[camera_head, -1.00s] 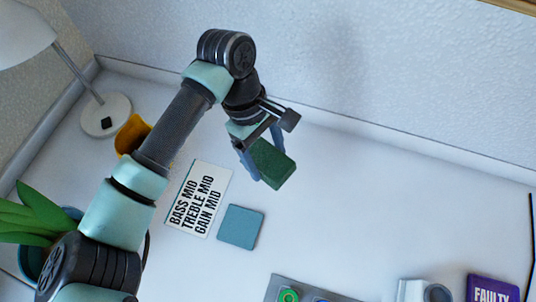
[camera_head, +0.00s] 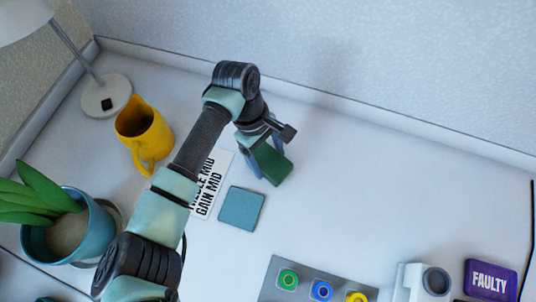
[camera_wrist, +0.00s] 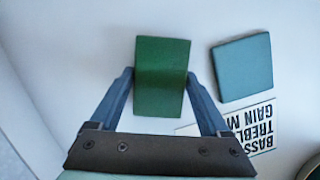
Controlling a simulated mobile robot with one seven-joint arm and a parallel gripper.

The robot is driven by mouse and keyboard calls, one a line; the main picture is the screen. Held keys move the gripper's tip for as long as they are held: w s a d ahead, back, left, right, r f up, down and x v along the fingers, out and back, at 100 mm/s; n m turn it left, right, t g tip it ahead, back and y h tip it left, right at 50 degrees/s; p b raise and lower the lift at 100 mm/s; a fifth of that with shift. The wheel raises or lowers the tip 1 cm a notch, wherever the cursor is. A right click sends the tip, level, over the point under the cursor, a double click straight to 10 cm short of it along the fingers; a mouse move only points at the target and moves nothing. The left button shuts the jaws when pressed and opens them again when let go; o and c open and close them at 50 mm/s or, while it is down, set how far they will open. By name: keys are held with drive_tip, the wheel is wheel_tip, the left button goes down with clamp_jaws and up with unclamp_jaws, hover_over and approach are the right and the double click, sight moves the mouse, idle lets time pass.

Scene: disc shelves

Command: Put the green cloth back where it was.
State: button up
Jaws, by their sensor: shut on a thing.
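The green cloth (camera_head: 272,164) is a folded dark green block, held between the fingers of my gripper (camera_head: 262,160) at the middle of the desk. In the wrist view the green cloth (camera_wrist: 161,80) sits between the two blue fingers of my gripper (camera_wrist: 160,88), which is shut on it. I cannot tell whether its underside touches the desk. A flat teal square (camera_head: 241,208) lies just below and left of it in the head view, apart from it; it also shows in the wrist view (camera_wrist: 242,67).
A white printed card (camera_head: 205,202) lies left of the teal square, partly hidden by my arm. A yellow jug (camera_head: 146,132), lamp base (camera_head: 106,97) and potted plant (camera_head: 65,225) stand left. A grey button panel (camera_head: 270,290) and purple FAULTY box (camera_head: 490,280) are in front. Desk right is clear.

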drive_tip(key=shift+f, duration=0.15)
drive_tip(key=o, duration=1.2)
drive_tip(key=shift+c, duration=0.2)
drive_tip(key=shift+r, duration=0.3)
drive_tip(key=v, duration=1.1)
drive_tip(key=shift+r, duration=0.4)
drive_tip(key=shift+w, duration=0.15)
